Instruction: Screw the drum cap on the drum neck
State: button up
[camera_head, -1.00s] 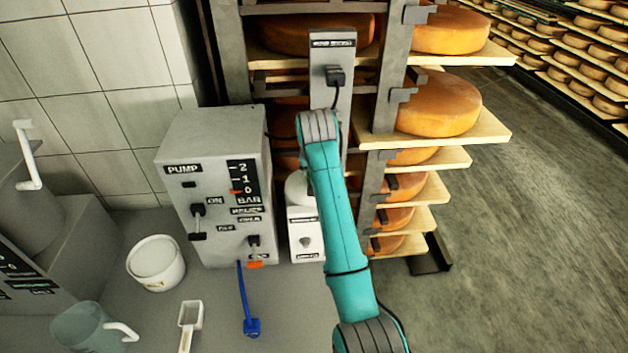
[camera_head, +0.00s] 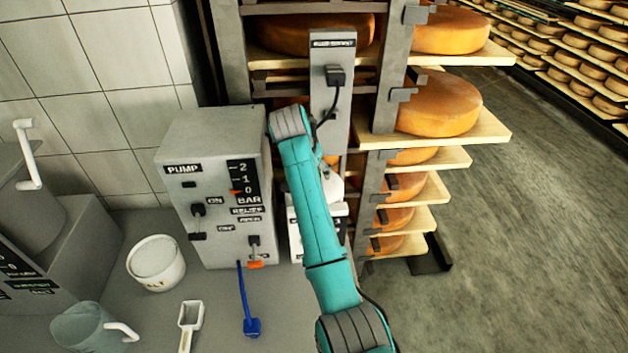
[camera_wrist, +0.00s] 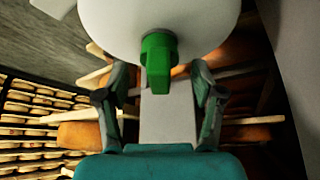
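In the wrist view, a large white rounded body (camera_wrist: 200,25) fills the top, with a green part (camera_wrist: 157,60) projecting from it. I cannot tell whether they are the drum, neck or cap. My gripper (camera_wrist: 162,92) has its two fingers well apart, with the green part in front of the gap and clear of both fingers. No held object shows.
A grey pump box (camera_head: 215,150) stands close left of my arm, a blue-handled tool (camera_head: 250,327) before it. A white tub (camera_head: 156,262), clear jug (camera_head: 88,328) and white scoop (camera_head: 190,322) are further left. Cheese racks (camera_head: 435,132) stand at right. A black cable (camera_head: 331,105) hangs from a post.

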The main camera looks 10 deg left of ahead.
jog(key=v, duration=1.2)
